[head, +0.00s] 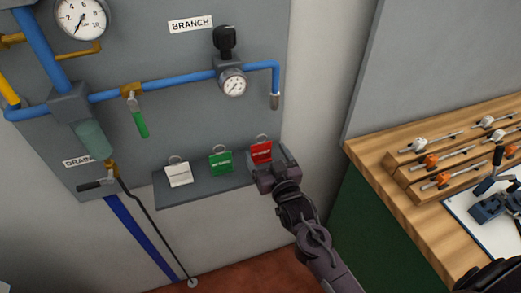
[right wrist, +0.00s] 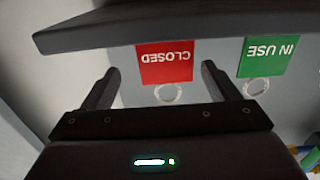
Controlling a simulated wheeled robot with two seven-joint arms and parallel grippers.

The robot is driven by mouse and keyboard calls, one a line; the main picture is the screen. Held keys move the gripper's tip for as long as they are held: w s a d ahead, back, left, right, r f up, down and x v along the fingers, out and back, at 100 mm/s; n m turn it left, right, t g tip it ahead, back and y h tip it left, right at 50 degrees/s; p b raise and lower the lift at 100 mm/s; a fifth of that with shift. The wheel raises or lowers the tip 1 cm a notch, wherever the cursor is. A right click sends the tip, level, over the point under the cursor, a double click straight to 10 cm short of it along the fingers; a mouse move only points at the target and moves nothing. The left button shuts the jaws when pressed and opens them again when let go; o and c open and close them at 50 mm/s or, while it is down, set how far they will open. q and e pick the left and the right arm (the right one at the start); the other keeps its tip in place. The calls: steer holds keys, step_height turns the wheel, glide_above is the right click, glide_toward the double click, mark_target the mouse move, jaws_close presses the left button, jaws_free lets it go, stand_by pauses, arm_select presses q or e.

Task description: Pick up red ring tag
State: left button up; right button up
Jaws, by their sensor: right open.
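The red ring tag (head: 261,151) stands at the right end of a small grey shelf, leaning near the wall panel, with its ring on top. In the right wrist view the red tag (right wrist: 165,63) appears upside down, reading CLOSED, between the two open fingers. My right gripper (head: 272,165) is open, just in front of the red tag; in the right wrist view (right wrist: 158,85) its fingers stand on either side of the tag's ring, apart from it. My left gripper is not in view.
A green tag (head: 220,161) and a white tag (head: 178,174) stand to the left on the shelf (head: 205,191). Above run blue pipes (head: 170,83) with gauges and a green-handled valve (head: 138,120). A wooden bench (head: 400,200) with racked tools is at right.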

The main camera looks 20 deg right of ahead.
mark_target(262, 150)
steer(key=w, duration=0.2)
steer(key=w+a+p, duration=0.1)
steer(key=w, duration=0.1)
steer(key=shift+w+f, duration=0.15)
steer(key=shift+w, duration=0.2)
steer(key=shift+w+d, duration=0.1)
steer(key=c, duration=1.1)
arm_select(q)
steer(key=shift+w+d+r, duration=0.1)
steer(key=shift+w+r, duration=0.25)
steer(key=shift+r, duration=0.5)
arm_select(e)
steer(key=shift+o, duration=0.2)
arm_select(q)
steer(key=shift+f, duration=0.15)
